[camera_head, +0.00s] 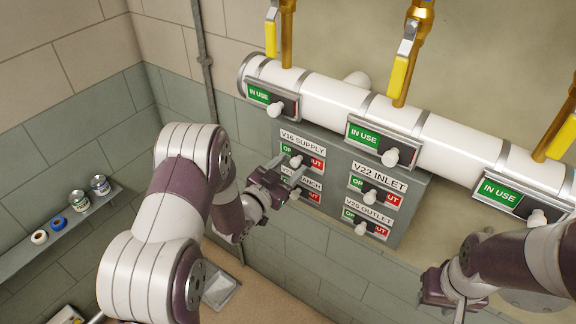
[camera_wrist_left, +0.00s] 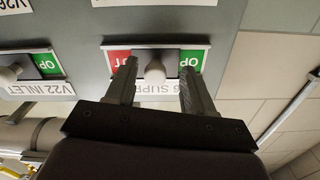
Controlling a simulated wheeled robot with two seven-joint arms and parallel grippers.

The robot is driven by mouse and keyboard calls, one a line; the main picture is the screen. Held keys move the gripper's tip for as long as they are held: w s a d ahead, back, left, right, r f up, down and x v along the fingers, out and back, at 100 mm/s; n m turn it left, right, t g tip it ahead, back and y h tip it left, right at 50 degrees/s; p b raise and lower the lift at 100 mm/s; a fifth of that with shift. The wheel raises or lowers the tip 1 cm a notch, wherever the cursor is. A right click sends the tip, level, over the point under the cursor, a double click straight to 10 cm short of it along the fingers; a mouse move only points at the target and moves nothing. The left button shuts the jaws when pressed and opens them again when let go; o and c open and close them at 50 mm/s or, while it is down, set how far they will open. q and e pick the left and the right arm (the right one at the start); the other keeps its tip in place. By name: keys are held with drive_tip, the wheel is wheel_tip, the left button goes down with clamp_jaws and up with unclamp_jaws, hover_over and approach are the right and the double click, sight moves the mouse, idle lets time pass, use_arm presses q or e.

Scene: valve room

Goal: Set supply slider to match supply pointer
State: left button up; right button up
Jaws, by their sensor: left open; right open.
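The supply slider, labelled V16 SUPPLY, is on the grey panel, with a white knob (camera_head: 296,160) between a green OP end and a red end. In the left wrist view, upside down, the knob (camera_wrist_left: 155,72) stands near the middle of its slot. My left gripper (camera_head: 280,178) is at this slider. In the left wrist view its open fingers (camera_wrist_left: 158,80) lie on either side of the knob, with gaps, the red end behind one finger and green beside the other. I cannot tell which part is the supply pointer. My right gripper (camera_head: 450,296) is open and empty, low right.
The grey panel (camera_head: 330,150) also carries V22 INLET (camera_head: 370,195), V26 OUTLET (camera_head: 360,228) and a partly hidden BRANCH slider (camera_head: 294,194). Above runs a white pipe (camera_head: 325,98) with several IN USE sliders and yellow-handled valves. A shelf (camera_head: 20,256) with small cans is left.

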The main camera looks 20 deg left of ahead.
use_arm(q)
drive_tip(key=shift+s+d+r, duration=0.15)
drive_tip(key=shift+d, duration=0.2)
clamp_jaws()
drive_tip(key=a+b, duration=0.1)
drive_tip(key=w+a, duration=0.1)
drive_tip(key=a, duration=0.1)
drive_tip(key=shift+b, duration=0.35)
drive_tip(key=shift+w+a, duration=0.1)
drive_tip(key=shift+a, duration=0.15)
drive_tip(key=shift+d, duration=0.15)
unclamp_jaws()
drive_tip(key=shift+a, duration=0.25)
use_arm(e)
drive_tip(key=shift+s+d+f, duration=0.1)
drive_tip(key=shift+d+f, duration=0.05)
drive_tip(key=shift+f, duration=0.8)
